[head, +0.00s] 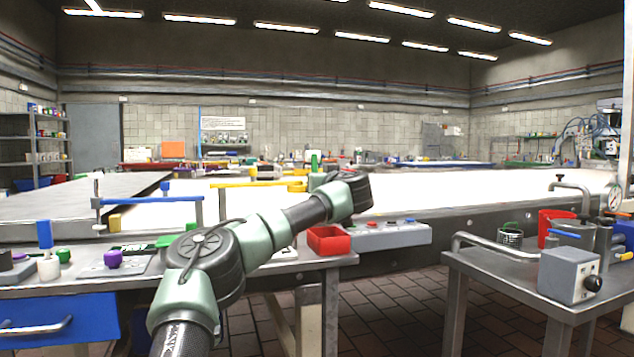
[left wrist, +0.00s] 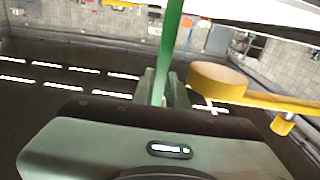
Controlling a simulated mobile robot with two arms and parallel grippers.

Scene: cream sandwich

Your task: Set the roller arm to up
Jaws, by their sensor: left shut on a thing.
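My left arm reaches forward from the bottom of the head view. Its left gripper (head: 318,181) is over the far table, partly hidden by the wrist. In the left wrist view the left gripper (left wrist: 164,92) is shut on a green bar-like handle (left wrist: 172,42). The green handle (head: 314,160) stands upright in the head view. A yellow arm (head: 254,184) lies roughly level beside the gripper, and its rounded end (left wrist: 218,78) is close to the jaws in the left wrist view. I cannot tell which part is the roller arm. My right gripper is not in view.
A blue bar on posts (head: 150,199) stands left of the yellow arm. A red tray (head: 328,240) and a grey control box (head: 388,235) are near the front edge. A metal side table (head: 490,262) holds a grey box with a knob (head: 568,275). Tiled floor separates the tables.

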